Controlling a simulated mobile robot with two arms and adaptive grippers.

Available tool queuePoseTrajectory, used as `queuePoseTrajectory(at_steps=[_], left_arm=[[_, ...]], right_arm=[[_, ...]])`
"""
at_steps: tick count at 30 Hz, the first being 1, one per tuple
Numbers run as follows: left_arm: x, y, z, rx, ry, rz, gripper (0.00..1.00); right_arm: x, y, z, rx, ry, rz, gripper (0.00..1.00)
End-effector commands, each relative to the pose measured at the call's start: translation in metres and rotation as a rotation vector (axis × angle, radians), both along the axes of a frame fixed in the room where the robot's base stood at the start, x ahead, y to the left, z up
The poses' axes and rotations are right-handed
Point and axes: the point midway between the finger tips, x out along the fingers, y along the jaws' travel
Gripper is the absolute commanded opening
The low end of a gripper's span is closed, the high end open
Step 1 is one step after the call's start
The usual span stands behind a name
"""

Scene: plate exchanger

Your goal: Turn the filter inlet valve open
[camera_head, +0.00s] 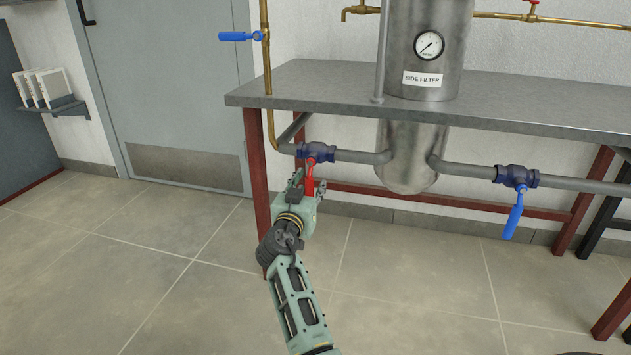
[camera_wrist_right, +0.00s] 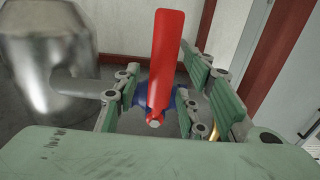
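A dark blue valve body (camera_head: 318,152) with a red lever (camera_head: 309,181) sits in the grey pipe left of the side filter vessel (camera_head: 415,140). The red lever hangs down, across the pipe's line. My right gripper (camera_head: 308,187) is at this lever. In the right wrist view, the red lever (camera_wrist_right: 166,60) stands between the two green-padded fingers of my right gripper (camera_wrist_right: 162,98). The fingers are open, with a gap visible on each side of the lever. The valve body (camera_wrist_right: 155,92) is partly hidden behind the lever. My left gripper is not in view.
A second valve (camera_head: 516,177) with a blue lever (camera_head: 514,215) sits in the pipe right of the vessel. A grey table (camera_head: 300,86) with red legs (camera_head: 256,165) surrounds the pipework. A brass pipe (camera_head: 266,80) with a blue handle runs upward at left. The floor at left is clear.

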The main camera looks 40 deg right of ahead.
Motion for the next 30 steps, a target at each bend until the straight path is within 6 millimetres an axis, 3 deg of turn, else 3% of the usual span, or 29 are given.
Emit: queuePoseTrajectory(at_steps=[8,21,30], left_arm=[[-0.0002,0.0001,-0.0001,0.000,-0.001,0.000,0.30],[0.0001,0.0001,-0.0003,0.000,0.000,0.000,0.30],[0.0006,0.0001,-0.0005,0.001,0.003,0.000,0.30]], right_arm=[[0.0002,0.0011,-0.0001,0.000,0.000,0.000,0.38],[0.0001,0.0008,-0.0002,0.000,0.000,0.000,0.02],[0.0001,0.0008,-0.0002,0.000,0.000,0.000,0.00]])
